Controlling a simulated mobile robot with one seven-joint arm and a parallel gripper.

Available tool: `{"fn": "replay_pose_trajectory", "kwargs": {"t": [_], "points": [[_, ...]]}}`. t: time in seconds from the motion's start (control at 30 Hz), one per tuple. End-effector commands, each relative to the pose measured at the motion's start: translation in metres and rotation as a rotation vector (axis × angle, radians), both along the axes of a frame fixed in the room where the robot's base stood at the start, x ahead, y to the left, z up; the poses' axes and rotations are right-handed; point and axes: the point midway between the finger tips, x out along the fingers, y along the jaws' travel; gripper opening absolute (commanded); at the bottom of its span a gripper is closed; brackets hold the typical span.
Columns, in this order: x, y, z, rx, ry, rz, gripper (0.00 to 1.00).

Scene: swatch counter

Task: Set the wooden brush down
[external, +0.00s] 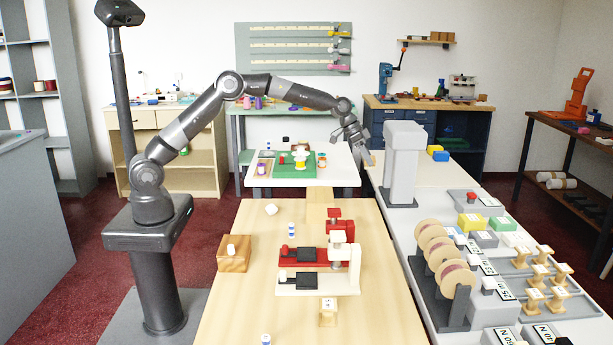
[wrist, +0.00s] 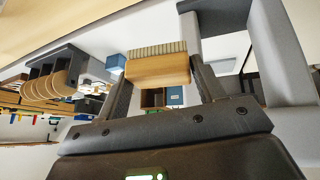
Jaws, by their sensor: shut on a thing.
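The wooden brush (wrist: 157,70) fills the gap between the two fingers of my gripper (wrist: 160,84) in the wrist view. It has a pale wooden block and a row of greyish bristles along its upper edge in that view. In the external view my gripper (external: 362,150) is stretched out to the right, above the gap between the white table at the back and the right counter. A small tan bit of the brush (external: 370,158) shows at its fingertips, close to the left side of a tall grey machine. My gripper is shut on the brush and holds it in the air.
The tall grey machine (external: 404,150) stands close to my gripper on the right counter (external: 385,222). Spools on a rack (external: 441,262) and several small wooden spools (external: 543,255) stand further forward. Red and white presses (external: 300,258) and a wooden block (external: 234,258) stand on the middle table.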

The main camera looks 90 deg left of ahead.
Motion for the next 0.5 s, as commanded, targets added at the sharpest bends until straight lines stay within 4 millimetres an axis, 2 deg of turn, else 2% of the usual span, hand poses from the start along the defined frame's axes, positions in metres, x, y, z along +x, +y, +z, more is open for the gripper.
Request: {"fn": "replay_pose_trajectory", "kwargs": {"t": [0.03,0.1,0.3,0.4,0.5], "points": [[0.004,-0.03,0.001,-0.002,0.0,-0.063,0.4],[0.006,-0.069,0.003,-0.002,-0.001,-0.149,0.4],[0.003,-0.172,0.01,-0.001,-0.001,-0.385,0.4],[-0.002,-0.213,0.014,-0.001,-0.001,-0.479,0.4],[-0.007,-0.243,0.017,0.0,-0.002,-0.55,0.4]]}}
